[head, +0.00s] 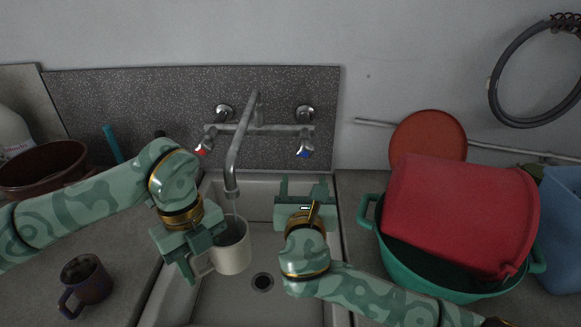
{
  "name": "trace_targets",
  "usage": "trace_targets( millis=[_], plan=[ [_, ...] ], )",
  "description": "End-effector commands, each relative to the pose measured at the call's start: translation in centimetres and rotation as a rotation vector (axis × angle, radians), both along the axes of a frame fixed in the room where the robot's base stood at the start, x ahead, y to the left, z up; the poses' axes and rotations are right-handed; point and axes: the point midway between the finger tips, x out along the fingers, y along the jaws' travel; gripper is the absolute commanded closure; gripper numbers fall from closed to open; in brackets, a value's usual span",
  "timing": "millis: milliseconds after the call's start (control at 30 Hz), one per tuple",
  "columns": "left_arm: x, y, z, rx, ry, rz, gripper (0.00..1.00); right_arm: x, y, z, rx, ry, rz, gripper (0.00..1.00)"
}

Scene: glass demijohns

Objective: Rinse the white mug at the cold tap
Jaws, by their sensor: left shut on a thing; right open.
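The white mug (234,258) is upright, held above the sink (255,297) with its mouth just under the spout (232,182). My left gripper (209,246) is shut on the mug at its left, handle side. A thin pale streak shows between spout and mug; I cannot tell for certain whether it is running water. The cold tap (304,150), marked blue, is on the right of the mixer. My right gripper (303,187) is open and empty, its fingers spread just below and in front of the cold tap, apart from it in the picture.
The red-marked hot tap (203,149) is at the left. A dark mug (86,280) stands on the left counter, with a brown bowl (45,166) behind. A green tub (370,224) holding a red bucket (460,213) fills the right counter. The sink's drain (262,282) is clear.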

Motion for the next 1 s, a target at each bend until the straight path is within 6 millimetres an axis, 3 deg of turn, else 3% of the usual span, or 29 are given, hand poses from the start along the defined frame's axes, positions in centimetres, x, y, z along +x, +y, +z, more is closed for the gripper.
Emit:
trace_targets(
  millis=[167, 400, 600, 1000],
  plan=[
    [0.0, 0.0, 0.0, -0.001, -0.001, 0.0, 0.88, 2.1, -0.4, 0.2, -0.049, 0.001, -0.022, 0.4],
    [0.0, 0.0, 0.0, -0.001, -0.001, 0.0, 0.88, 7.3, -0.6, 0.2, -0.046, 0.001, -0.022, 0.4],
    [0.0, 0.0, 0.0, -0.001, -0.001, 0.0, 0.88, 10.5, -0.6, 0.2, -0.043, 0.002, -0.02, 0.4],
    [0.0, 0.0, 0.0, -0.001, -0.001, 0.0, 0.88, 11.9, -0.7, 0.1, -0.041, 0.003, -0.019, 0.4]
  ],
)
